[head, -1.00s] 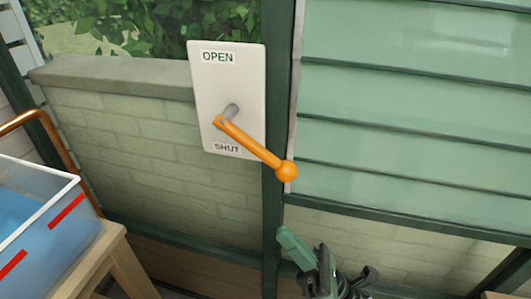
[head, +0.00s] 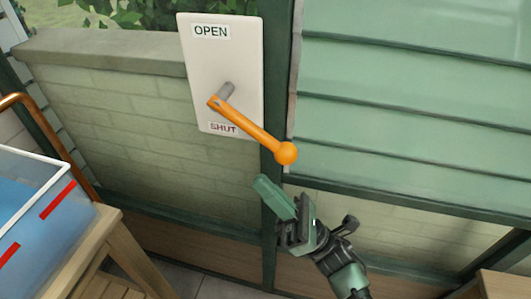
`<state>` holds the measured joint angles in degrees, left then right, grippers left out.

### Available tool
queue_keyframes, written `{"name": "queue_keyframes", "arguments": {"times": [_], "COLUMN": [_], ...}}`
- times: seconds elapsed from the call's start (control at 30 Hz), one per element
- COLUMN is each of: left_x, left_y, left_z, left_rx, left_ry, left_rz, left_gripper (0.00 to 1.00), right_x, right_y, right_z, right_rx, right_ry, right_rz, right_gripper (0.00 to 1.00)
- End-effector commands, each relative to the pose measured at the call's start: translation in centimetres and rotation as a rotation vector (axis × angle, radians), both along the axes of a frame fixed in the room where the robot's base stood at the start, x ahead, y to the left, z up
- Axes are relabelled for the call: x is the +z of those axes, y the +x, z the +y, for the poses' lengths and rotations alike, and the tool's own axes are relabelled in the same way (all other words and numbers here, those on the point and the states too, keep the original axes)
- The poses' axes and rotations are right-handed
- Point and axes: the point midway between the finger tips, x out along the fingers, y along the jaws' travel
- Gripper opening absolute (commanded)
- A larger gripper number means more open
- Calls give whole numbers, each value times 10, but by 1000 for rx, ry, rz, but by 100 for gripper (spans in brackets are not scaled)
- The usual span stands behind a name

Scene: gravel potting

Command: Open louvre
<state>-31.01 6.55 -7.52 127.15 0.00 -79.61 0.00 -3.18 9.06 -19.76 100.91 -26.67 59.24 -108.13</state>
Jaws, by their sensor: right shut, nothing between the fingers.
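The louvre's orange lever (head: 250,128) is on a white plate (head: 222,65) marked OPEN at the top and SHUT at the bottom. The lever slants down to the right from its grey pivot and ends in an orange ball (head: 286,153). The green louvre slats (head: 410,100) at the right lie flat and closed. My right gripper (head: 268,192) is below the ball, its green fingers together and pointing up to the left. It is apart from the lever in the picture, with nothing held. My left gripper is not in view.
A clear bin (head: 45,195) with blue contents and red marks stands on a wooden table (head: 85,245) at the lower left. A dark green post (head: 272,190) runs behind the gripper. A brick wall (head: 110,120) fills the left.

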Motion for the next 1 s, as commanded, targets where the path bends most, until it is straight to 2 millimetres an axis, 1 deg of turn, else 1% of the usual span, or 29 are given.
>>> {"name": "queue_keyframes", "arguments": {"times": [0.03,0.2,0.3,0.4,0.6,1.0], "left_x": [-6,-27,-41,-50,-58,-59], "left_y": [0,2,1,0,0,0], "left_z": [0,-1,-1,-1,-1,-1], "left_rx": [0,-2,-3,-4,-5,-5], "left_ry": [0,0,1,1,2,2], "left_rz": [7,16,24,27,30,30], "left_gripper": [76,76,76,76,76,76], "right_x": [12,38,50,58,65,65], "right_y": [3,11,11,11,11,12], "right_z": [7,29,15,8,2,2], "right_rx": [1,1,-1,-1,0,0], "right_ry": [1,2,-2,-2,0,-5], "right_rz": [-4,-3,-2,-2,1,3], "right_gripper": [0,0,0,0,0,0]}}
